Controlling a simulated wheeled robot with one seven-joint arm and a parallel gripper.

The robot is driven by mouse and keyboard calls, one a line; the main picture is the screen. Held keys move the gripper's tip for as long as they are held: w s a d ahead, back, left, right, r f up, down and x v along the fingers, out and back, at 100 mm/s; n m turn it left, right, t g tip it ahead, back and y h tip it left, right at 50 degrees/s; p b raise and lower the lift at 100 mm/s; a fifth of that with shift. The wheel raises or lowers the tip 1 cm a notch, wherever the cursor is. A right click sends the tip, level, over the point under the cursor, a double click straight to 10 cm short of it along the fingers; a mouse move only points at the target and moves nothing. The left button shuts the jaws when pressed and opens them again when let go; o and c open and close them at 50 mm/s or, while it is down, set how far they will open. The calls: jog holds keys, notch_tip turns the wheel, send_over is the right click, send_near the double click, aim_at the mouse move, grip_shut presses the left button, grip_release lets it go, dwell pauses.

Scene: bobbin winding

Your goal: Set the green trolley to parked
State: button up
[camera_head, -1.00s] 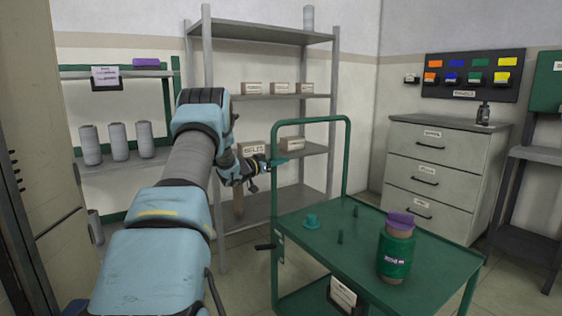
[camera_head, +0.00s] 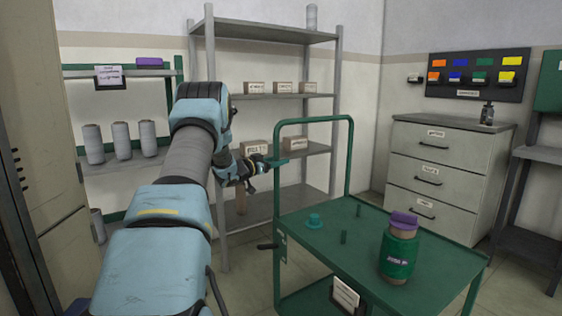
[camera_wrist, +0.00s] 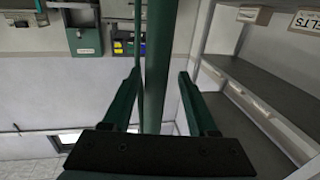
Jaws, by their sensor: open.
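The green trolley (camera_head: 350,262) stands at the lower right in the head view, its tall hoop handle (camera_head: 350,165) at its far left end. A black lever (camera_head: 267,246) sticks out left from a small plate on the trolley's near left corner post. My gripper (camera_head: 278,162) is at the left upright of the handle. In the wrist view my gripper (camera_wrist: 158,105) is open, with a green upright (camera_wrist: 157,60) showing between its two fingers. I cannot tell whether either finger touches it.
A grey shelf rack (camera_head: 275,205) stands behind. A drawer cabinet (camera_head: 435,180) stands at right, with floor between it and the trolley.

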jog(key=v, duration=0.8)
jog(key=shift+s+a, duration=0.2)
jog(key=shift+a, duration=0.05)
jog(key=s+a+f+n+g+y, duration=0.1)
jog(key=s+a+n+y, duration=0.25)
jog(key=s+y, duration=0.35)
jog(key=s+a+f+n+g+y, duration=0.2)
jog(key=s+a+n+y, duration=0.15)
jog(key=s+y, duration=0.45)
jog(key=s+d+f+n+g+h, duration=0.15)
jog(key=s+g, duration=0.25)
jog(key=s, duration=1)
jog(key=s+f+g, duration=0.2)
jog(key=s+g, duration=0.1)
jog(key=s, duration=1.1)
notch_tip(320, 180, up, 17)
jog(key=p, duration=1.6)
jog(key=shift+w+f, duration=0.2)
jog(key=shift+f, duration=0.05)
